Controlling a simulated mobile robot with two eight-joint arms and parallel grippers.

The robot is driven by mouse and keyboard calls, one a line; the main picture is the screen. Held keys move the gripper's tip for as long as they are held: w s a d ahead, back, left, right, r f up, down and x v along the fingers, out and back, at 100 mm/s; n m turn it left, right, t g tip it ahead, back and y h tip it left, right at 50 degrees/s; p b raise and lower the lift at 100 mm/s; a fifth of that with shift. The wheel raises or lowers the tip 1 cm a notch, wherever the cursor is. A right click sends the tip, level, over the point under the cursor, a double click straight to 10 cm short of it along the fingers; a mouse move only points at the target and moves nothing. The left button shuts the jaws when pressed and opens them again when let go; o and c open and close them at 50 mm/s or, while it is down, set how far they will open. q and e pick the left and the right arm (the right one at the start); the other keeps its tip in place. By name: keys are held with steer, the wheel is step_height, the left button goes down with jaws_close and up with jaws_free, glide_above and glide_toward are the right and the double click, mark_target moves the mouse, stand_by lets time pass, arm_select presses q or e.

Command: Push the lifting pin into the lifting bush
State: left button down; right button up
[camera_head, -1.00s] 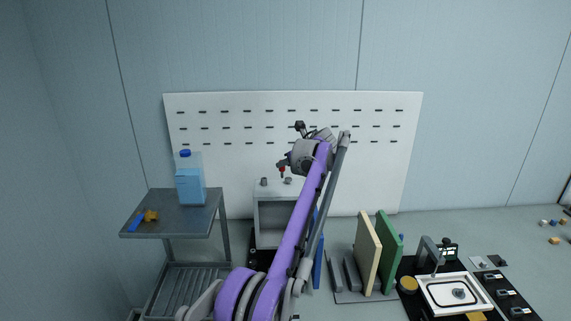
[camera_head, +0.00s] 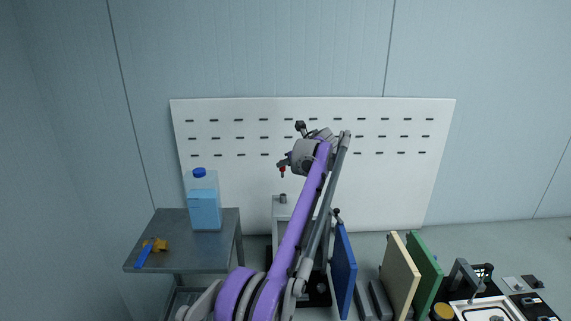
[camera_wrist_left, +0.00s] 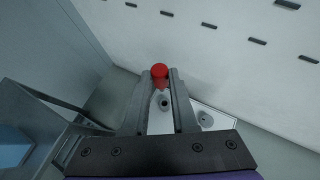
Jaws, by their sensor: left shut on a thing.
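My left gripper (camera_head: 283,166) is shut on the red lifting pin (camera_head: 282,173) and holds it in the air over a pale stand (camera_head: 280,211). In the left wrist view the red head of the pin (camera_wrist_left: 160,71) shows between the fingertips (camera_wrist_left: 160,76). A small grey bush (camera_head: 283,198) stands on the stand top, below the pin with a visible gap. In the wrist view a dark-holed bush (camera_wrist_left: 165,103) shows between the fingers, and a second round fitting (camera_wrist_left: 205,119) lies to the right. My right gripper is out of view.
A slotted white panel (camera_head: 385,180) stands behind. A grey cart (camera_head: 180,246) at left bears a blue jug (camera_head: 205,205) and an orange-and-blue tool (camera_head: 152,248). Blue (camera_head: 343,270), cream (camera_head: 400,275) and green (camera_head: 425,262) boards stand at right.

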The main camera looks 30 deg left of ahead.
arm_select(q)
steer(key=shift+s+d+r, duration=0.1)
steer(key=shift+d, duration=0.05)
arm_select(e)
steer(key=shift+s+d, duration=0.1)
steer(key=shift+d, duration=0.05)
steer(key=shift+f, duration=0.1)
arm_select(q)
step_height(320, 180, down, 6)
steer(key=shift+r+b, duration=0.15)
steer(key=shift+b, duration=0.8)
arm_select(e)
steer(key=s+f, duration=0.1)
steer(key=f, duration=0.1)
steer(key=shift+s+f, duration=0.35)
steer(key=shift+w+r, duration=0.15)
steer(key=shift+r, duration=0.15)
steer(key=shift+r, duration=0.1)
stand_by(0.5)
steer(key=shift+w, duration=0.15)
arm_select(q)
steer(key=shift+f+b, duration=0.3)
steer(key=shift+f, duration=1.6)
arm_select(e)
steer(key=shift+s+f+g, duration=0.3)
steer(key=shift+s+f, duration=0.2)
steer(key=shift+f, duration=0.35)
